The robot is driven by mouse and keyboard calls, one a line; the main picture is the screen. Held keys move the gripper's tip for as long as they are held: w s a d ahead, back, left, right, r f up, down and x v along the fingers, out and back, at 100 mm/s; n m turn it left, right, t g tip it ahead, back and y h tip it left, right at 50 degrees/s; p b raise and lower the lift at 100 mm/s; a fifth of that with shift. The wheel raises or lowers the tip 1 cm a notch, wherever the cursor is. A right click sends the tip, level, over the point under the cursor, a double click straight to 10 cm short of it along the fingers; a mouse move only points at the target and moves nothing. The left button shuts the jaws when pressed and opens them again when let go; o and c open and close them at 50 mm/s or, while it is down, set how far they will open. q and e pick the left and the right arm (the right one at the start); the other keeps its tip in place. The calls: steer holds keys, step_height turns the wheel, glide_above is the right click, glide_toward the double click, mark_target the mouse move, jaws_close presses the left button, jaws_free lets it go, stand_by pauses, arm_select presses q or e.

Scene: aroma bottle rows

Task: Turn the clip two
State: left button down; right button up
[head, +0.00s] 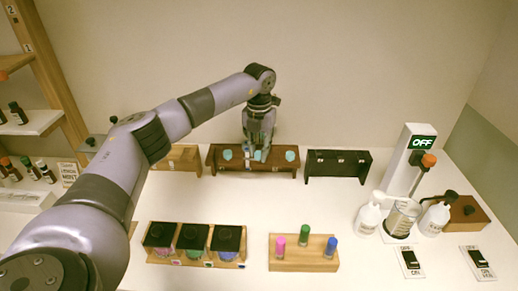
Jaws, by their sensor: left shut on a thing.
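A dark brown wooden rack (270,175) stands against the back wall. It holds a row of small teal pieces: a left one (227,155), a middle one (258,155) and a right one (290,156). My left gripper (257,160) points down at the middle of this rack, shut on the middle teal piece and partly covering it. I cannot tell which piece is the clip or how it is turned. My right gripper is not in view.
A black rack (338,164) stands right of the brown one, a light wooden rack (182,158) left. In front are a holder with black-topped jars (193,241) and a block with coloured vials (303,262). White bottles (368,216) stand right, below an OFF sign (423,142). The middle table is clear.

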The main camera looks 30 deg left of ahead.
mark_target(259, 152)
arm_select(q)
steer(key=shift+r+n, duration=0.15)
steer(key=shift+n, duration=0.35)
steer(key=c, duration=1.4)
jaws_free()
step_height(259, 152, up, 12)
